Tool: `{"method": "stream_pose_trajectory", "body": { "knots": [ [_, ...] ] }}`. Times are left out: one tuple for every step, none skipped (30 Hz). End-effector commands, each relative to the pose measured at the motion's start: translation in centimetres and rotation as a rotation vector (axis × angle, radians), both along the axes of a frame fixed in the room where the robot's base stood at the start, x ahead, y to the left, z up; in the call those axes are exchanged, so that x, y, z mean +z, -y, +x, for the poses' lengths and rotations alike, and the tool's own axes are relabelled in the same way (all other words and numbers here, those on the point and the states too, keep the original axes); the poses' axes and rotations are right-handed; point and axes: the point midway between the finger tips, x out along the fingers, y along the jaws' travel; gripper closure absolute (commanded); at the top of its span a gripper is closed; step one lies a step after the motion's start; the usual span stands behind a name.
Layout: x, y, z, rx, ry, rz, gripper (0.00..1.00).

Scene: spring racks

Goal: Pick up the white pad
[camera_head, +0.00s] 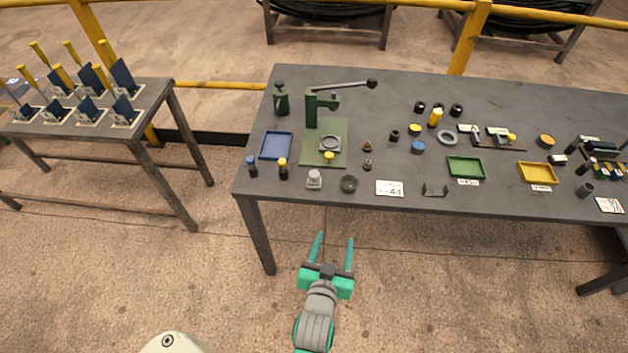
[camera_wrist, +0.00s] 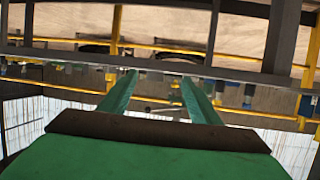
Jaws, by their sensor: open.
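No single thing is plainly the white pad; several pale items lie on the dark workbench (camera_head: 390,107). A small whitish-grey block (camera_head: 314,179) stands near its front edge, right of two dark bottles. Small pale pieces (camera_head: 497,131) lie further right. My gripper (camera_head: 335,238) is open and empty, in front of the bench and apart from everything. In the wrist view its two green fingers (camera_wrist: 158,78) point toward the bench edge, and the bench items are too small to tell apart.
A green press (camera_head: 311,106) with a long lever stands at the bench's back left. A blue tray (camera_head: 276,145), green tray (camera_head: 466,167) and yellow tray (camera_head: 536,173) lie on the bench. A side table (camera_head: 150,95) at left holds blue-and-yellow pieces. Floor before the bench is clear.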

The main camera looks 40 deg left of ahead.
Motion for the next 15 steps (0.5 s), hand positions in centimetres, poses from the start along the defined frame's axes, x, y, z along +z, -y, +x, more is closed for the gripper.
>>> {"method": "stream_pose_trajectory", "body": {
  "knots": [
    [0.8, -2.0, 1.2, 0.029, 0.002, -0.002, 0.43],
    [1.1, -3.0, 1.7, 0.042, -0.001, -0.004, 0.43],
    [1.6, -4.2, 2.3, 0.059, -0.005, -0.008, 0.43],
    [1.9, -5.1, 2.7, 0.070, -0.007, -0.011, 0.43],
    [2.3, -5.9, 3.1, 0.080, -0.010, -0.014, 0.43],
    [2.7, -6.9, 3.5, 0.094, -0.014, -0.017, 0.43],
    [2.9, -7.6, 3.7, 0.102, -0.016, -0.021, 0.43],
    [3.2, -8.2, 3.9, 0.109, -0.019, -0.023, 0.43],
    [3.5, -8.9, 4.1, 0.118, -0.020, -0.026, 0.43],
    [3.7, -9.3, 4.3, 0.124, -0.023, -0.028, 0.43],
    [3.9, -9.7, 4.4, 0.127, -0.024, -0.030, 0.43],
    [4.0, -10.0, 4.5, 0.132, -0.026, -0.031, 0.43],
    [4.1, -10.3, 4.6, 0.134, -0.026, -0.032, 0.43],
    [4.1, -10.5, 4.7, 0.137, -0.028, -0.033, 0.43],
    [4.1, -10.8, 4.9, 0.138, -0.028, -0.034, 0.43]
  ]
}}
